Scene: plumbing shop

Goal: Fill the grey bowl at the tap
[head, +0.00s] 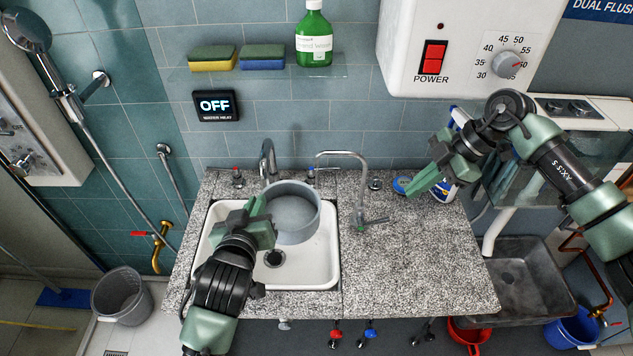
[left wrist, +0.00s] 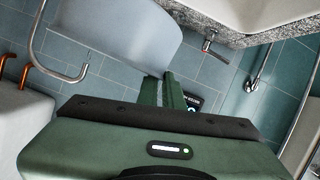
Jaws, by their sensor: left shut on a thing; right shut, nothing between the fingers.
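The grey bowl (head: 290,238) is over the back right part of the white sink (head: 318,268), roughly upright. I see no water stream running into it, and its inside looks plain grey. My left gripper (head: 262,217) is shut on the bowl's left side. The bowl (left wrist: 120,30) and the left gripper's fingers (left wrist: 162,90) also show in the left wrist view. A chrome tap (head: 267,158) stands behind the bowl. My right gripper (head: 422,184) is shut and empty above the counter's right side.
The speckled counter (head: 410,265) is clear at its front right. A blue round tin (head: 402,185) and a spray bottle (head: 447,190) stand near my right gripper. A shelf above holds two sponges (head: 213,58) and green hand wash (head: 314,40). The wall panel (head: 216,105) reads OFF.

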